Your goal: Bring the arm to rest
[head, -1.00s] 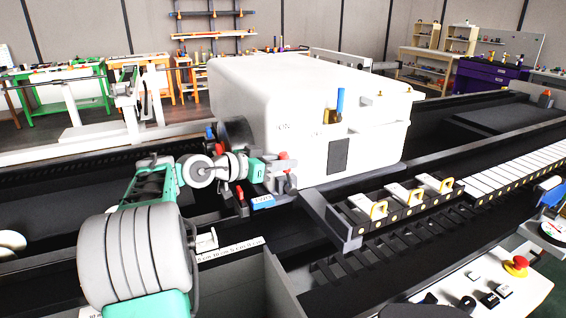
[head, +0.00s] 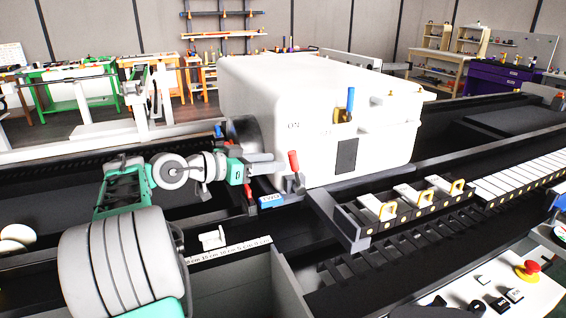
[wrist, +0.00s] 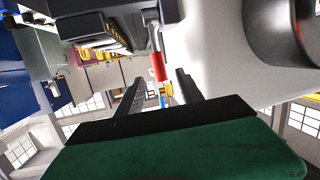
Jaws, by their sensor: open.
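My arm (head: 120,262) reaches from the lower left toward the white machine housing, in the head view. My gripper (head: 274,163) is at its end, left of an upright red-tipped lever (head: 294,161) at the housing's front. In the wrist view, my gripper's two dark fingers (wrist: 158,84) stand apart above the green palm. The red lever tip (wrist: 158,67) shows in line with the gap between them, and nothing appears held. Whether the fingers touch the lever is hard to tell.
The white housing (head: 300,100) stands close behind my gripper. Below are a blue label block (head: 271,201) and another red-topped part (head: 248,190). A rack with yellow handles (head: 400,208) lies to the right. A control panel with a red button (head: 527,267) is at lower right.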

